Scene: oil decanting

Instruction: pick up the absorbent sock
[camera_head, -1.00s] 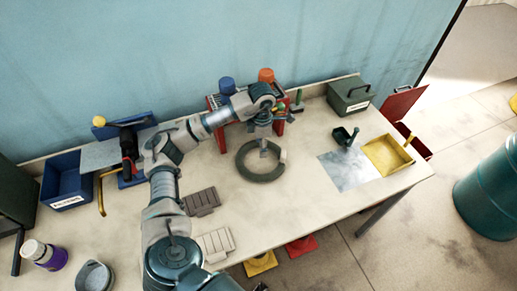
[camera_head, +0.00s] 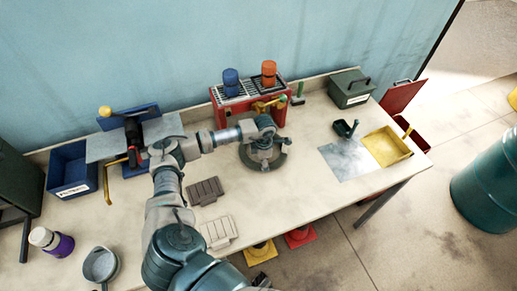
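The absorbent sock, a dark grey-green ring (camera_head: 283,162), lies on the workbench in front of the red rack. My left arm reaches in from the lower left. Its gripper (camera_head: 264,158) points down over the ring and hides much of its middle and back. The ring's right and front edges show around the gripper. The fingertips are hidden by the gripper body, so I cannot tell whether they are open or whether they touch the sock. My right gripper is not clearly in view.
A red rack (camera_head: 247,117) with blue and orange caps stands behind the gripper. A green box (camera_head: 350,88), a yellow tray (camera_head: 387,146) and a metal sheet (camera_head: 348,160) are to the right. Grey slotted blocks (camera_head: 206,191) lie front left.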

